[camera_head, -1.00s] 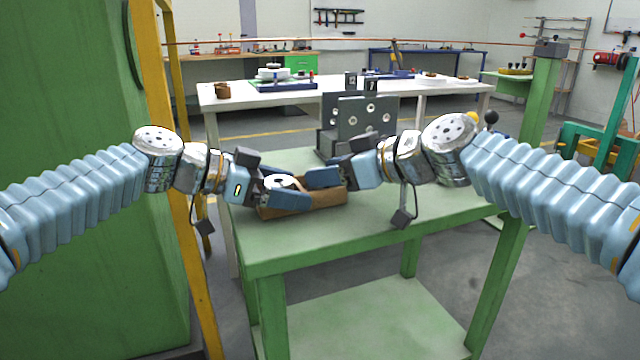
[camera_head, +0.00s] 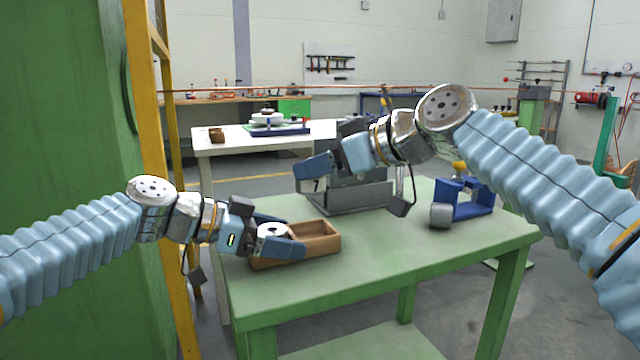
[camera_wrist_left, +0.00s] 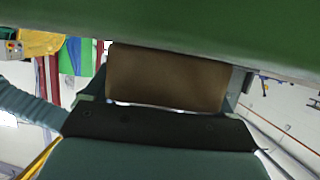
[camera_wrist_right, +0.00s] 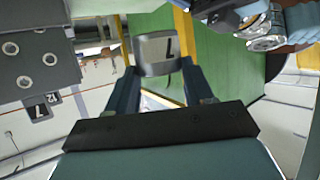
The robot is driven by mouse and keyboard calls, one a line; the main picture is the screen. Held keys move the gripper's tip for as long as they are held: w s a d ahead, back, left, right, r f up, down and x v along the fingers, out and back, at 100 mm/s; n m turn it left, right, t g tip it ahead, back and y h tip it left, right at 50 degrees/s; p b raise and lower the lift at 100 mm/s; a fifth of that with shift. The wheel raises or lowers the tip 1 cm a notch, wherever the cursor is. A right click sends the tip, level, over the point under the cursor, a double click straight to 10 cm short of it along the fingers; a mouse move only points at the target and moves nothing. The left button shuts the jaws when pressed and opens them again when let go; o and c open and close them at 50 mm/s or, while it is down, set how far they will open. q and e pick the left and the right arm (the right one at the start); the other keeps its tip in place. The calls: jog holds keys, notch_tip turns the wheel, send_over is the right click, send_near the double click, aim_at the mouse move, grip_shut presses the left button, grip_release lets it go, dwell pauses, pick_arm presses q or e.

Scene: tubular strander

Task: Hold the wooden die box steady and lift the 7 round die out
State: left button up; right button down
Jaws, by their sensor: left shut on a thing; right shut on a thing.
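The wooden die box (camera_head: 322,240) stands on the green table, and my left gripper (camera_head: 296,236) is shut on its left end. A round pale die (camera_head: 272,231) sits in the box's left part, and the right compartment looks empty. In the left wrist view the box's brown wall (camera_wrist_left: 168,77) fills the gap between the fingers. My right gripper (camera_head: 304,178) is raised above and beyond the box, shut on the 7 round die (camera_head: 316,185). In the right wrist view the grey die with its black 7 (camera_wrist_right: 159,52) sits between the fingertips, clear of the box.
A grey block stand (camera_head: 350,197) is behind the box, close to my right gripper; its holed plate (camera_wrist_right: 38,65) shows in the right wrist view. A blue cradle (camera_head: 466,203) with a grey cylinder is on the table's right. The table's front is clear.

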pick_arm(q)
jog(key=o, duration=1)
jog(key=shift+a, duration=0.1)
jog(key=shift+a, duration=0.1)
